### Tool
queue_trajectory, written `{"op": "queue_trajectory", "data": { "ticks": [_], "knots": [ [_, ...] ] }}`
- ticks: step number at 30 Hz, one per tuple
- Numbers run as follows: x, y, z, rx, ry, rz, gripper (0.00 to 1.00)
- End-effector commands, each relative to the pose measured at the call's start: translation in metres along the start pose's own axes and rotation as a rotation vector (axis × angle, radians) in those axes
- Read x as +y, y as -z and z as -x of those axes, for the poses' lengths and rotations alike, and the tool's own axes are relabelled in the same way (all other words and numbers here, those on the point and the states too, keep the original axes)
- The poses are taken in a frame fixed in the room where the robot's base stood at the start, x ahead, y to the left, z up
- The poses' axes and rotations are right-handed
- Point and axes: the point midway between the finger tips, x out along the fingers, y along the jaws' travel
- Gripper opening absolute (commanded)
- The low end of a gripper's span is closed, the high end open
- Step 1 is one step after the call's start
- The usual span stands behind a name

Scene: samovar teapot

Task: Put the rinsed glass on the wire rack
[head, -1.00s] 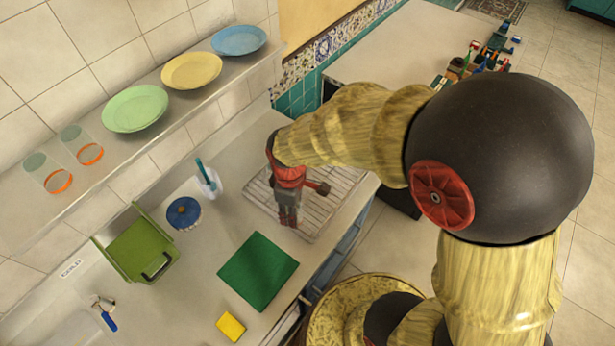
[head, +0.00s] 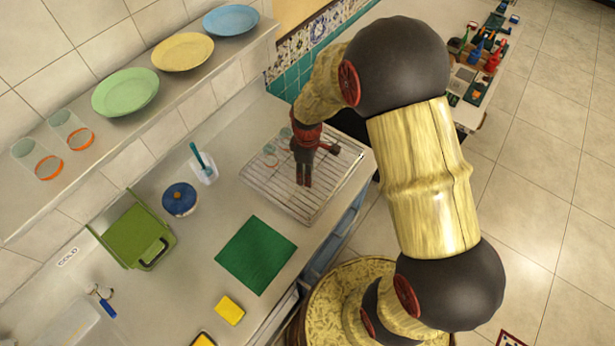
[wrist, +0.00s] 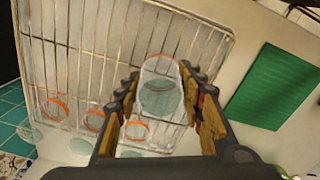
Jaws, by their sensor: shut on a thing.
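My gripper (head: 303,182) is over the wire rack (head: 262,188) in the head view, pointing down. In the wrist view its fingers (wrist: 163,92) are shut on a clear glass (wrist: 162,72) with an orange rim and a teal tint. The glass lies between the fingertips, with the wires of the rack (wrist: 92,62) behind it. I cannot tell whether it touches the rack. The held glass is hidden by the gripper in the head view.
Several orange-banded glasses (wrist: 137,130) stand at one side of the rack, near my gripper. A green cloth (head: 256,254) lies beside the rack.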

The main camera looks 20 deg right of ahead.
Motion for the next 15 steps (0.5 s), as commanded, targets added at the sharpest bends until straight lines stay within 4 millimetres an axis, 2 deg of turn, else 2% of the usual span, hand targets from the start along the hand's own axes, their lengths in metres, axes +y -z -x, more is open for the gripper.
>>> {"op": "queue_trajectory", "data": {
  "ticks": [6, 15],
  "knots": [
    [0.002, -0.001, -0.032, -0.001, 0.002, 0.000, 0.16],
    [0.002, 0.000, -0.034, 0.000, 0.000, -0.001, 0.16]
  ]
}}
